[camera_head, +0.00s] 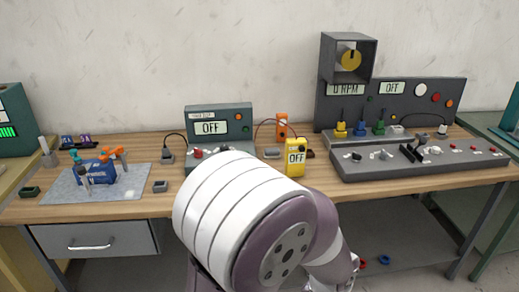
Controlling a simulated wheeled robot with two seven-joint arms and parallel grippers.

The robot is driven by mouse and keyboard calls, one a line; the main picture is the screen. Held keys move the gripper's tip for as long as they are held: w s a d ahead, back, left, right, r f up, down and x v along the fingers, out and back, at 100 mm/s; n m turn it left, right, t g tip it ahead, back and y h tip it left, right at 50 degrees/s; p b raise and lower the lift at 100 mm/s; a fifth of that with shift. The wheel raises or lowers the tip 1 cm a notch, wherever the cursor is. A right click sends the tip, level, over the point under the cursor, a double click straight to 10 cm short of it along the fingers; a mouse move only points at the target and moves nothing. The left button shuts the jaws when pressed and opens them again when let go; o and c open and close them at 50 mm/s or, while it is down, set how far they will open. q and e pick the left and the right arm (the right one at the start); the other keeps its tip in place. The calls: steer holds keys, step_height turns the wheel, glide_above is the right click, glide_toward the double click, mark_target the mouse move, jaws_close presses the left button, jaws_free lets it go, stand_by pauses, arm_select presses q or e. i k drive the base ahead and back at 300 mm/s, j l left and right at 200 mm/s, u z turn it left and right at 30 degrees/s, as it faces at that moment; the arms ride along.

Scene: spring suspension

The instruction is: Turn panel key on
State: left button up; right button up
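The dark control panel (448,91) stands at the back right of the bench. One of its displays reads 0 RPM and another display (392,88) reads OFF. In front of it lies a grey sloped console (345,172) with several knobs, levers and red buttons. A small upright grey part (442,130) stands at the console's back right. I cannot tell which small part is the panel key. Neither gripper shows clearly; a large white and purple arm link of mine fills the lower middle and hides part of the bench front.
A teal tester (240,112) reading OFF and a yellow meter (296,170) reading OFF stand mid-bench, close to my arm link. A grey mat (60,188) with a blue part (96,172) and orange clamps is at left. A black box (328,55) with a yellow disc is above the panel.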

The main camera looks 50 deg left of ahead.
mark_target(356, 157)
steer(key=u, duration=0.9)
steer(key=i+l, duration=0.2)
steer(key=i, duration=0.25)
steer(key=i+l, duration=0.25)
steer(key=i, duration=0.2)
steer(key=i+l+z, duration=0.1)
steer(key=i, duration=0.35)
steer(key=i+l, duration=0.25)
steer(key=i, duration=0.2)
steer(key=i+l, duration=0.2)
steer(key=i, duration=0.25)
steer(key=z, duration=0.05)
